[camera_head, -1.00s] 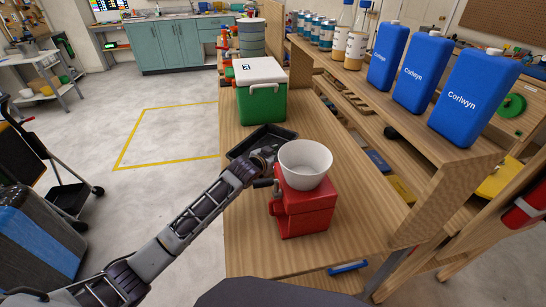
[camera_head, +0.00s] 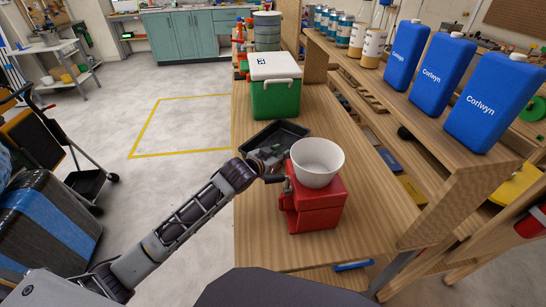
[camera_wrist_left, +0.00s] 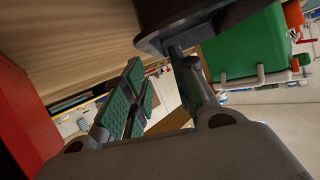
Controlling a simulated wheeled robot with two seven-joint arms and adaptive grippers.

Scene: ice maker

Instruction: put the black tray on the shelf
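The black tray (camera_head: 290,130) lies on the wooden table between the green cooler and the red machine. In the left wrist view, part of a dark tray-like edge (camera_wrist_left: 200,22) shows at the top, close to the fingertips. My left gripper (camera_head: 270,158) is at the tray's near side, beside the red machine. In the left wrist view its green-padded fingers (camera_wrist_left: 158,68) stand apart with a visible gap. I cannot tell whether they touch the tray rim. The wooden shelf (camera_head: 462,172) stands to the right, with blue jugs on it. My right gripper is not in view.
The red machine (camera_head: 315,212) with a white bowl (camera_head: 318,162) stands just right of my left gripper. The green cooler (camera_head: 275,98) stands behind the tray. Blue jugs (camera_head: 440,72) and bottles line the shelf top.

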